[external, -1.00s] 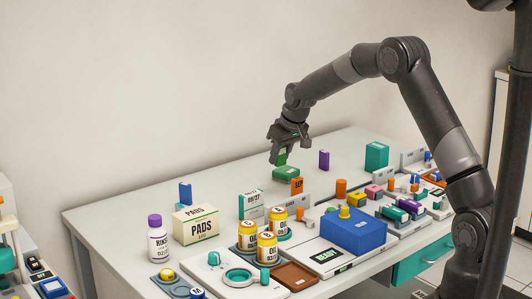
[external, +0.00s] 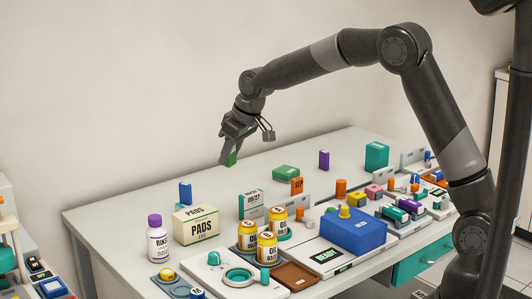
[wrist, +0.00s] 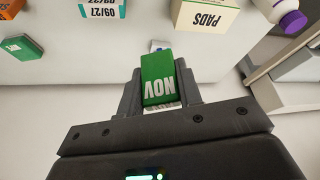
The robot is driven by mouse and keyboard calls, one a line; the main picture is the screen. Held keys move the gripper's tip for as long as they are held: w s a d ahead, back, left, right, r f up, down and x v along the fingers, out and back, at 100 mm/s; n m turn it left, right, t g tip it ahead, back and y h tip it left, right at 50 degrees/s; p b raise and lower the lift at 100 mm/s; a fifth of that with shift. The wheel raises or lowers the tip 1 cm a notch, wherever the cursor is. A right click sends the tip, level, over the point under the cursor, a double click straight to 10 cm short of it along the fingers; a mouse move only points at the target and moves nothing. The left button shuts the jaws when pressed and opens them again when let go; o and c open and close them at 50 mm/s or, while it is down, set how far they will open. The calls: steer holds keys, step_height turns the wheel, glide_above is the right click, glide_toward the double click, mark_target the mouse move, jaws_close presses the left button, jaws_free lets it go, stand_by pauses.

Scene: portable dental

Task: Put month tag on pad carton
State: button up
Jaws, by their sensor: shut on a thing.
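My gripper (external: 232,152) is shut on a green month tag (external: 232,160) and holds it in the air above the back of the table. In the wrist view the tag (wrist: 158,78) reads NOV, upside down, between the two fingers (wrist: 158,95). The pad carton (external: 196,226), cream with a green band and the word PADS, stands at the table's left, below and left of my gripper. It also shows at the top of the wrist view (wrist: 204,18), apart from the tag. Its top looks bare.
A blue block (external: 185,193) stands behind the carton, and a purple-capped bottle (external: 157,240) stands left of it. A teal-and-white 09/27 box (external: 251,204), an orange SEP tag (external: 296,186) and a green block (external: 286,172) stand to the right. The table behind the carton is mostly clear.

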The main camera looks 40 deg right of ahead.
steer(key=a+f, duration=0.2)
steer(key=a, duration=0.1)
steer(key=w+a+f, duration=0.1)
steer(key=a+f, duration=0.1)
steer(key=a, duration=0.2)
steer(key=a+f, duration=0.2)
steer(key=a, duration=0.1)
steer(key=shift+w+a+f, duration=0.2)
steer(key=shift+w, duration=0.15)
steer(key=shift+f, duration=2)
steer(key=shift+f, duration=0.1)
steer(key=o, duration=1)
steer(key=shift+c, duration=0.2)
